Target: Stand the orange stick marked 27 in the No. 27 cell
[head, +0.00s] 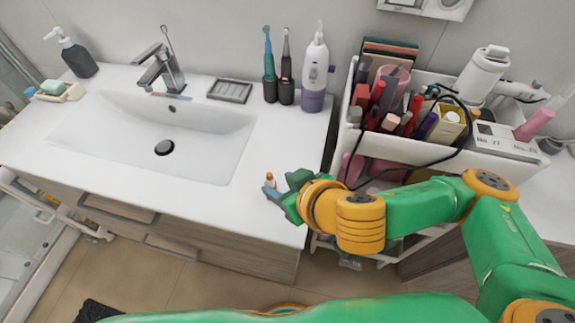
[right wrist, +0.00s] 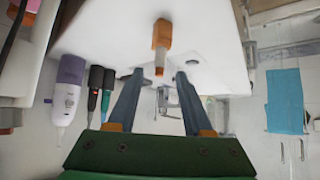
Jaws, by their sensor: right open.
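The small orange stick (head: 269,177) is on the white counter right of the sink; its marking is too small to read. In the right wrist view the orange stick (right wrist: 161,35) has a wide orange end and a narrower end toward me. My right gripper (head: 271,190) is open beside the stick, at the counter's front part. In the right wrist view its fingers (right wrist: 159,77) are apart, with the stick just beyond and between their tips. The No. 27 label (head: 487,141) is on the cart's white front; the cell itself is hard to make out. My left gripper is out of view.
The cart's white top tray (head: 470,158) is crowded with cosmetics, and a black cable (head: 440,160) hangs over its front. A purple-white flosser (head: 314,75) and two electric toothbrushes (head: 278,80) stand at the counter's back. The counter (head: 285,140) between them and my right gripper is clear.

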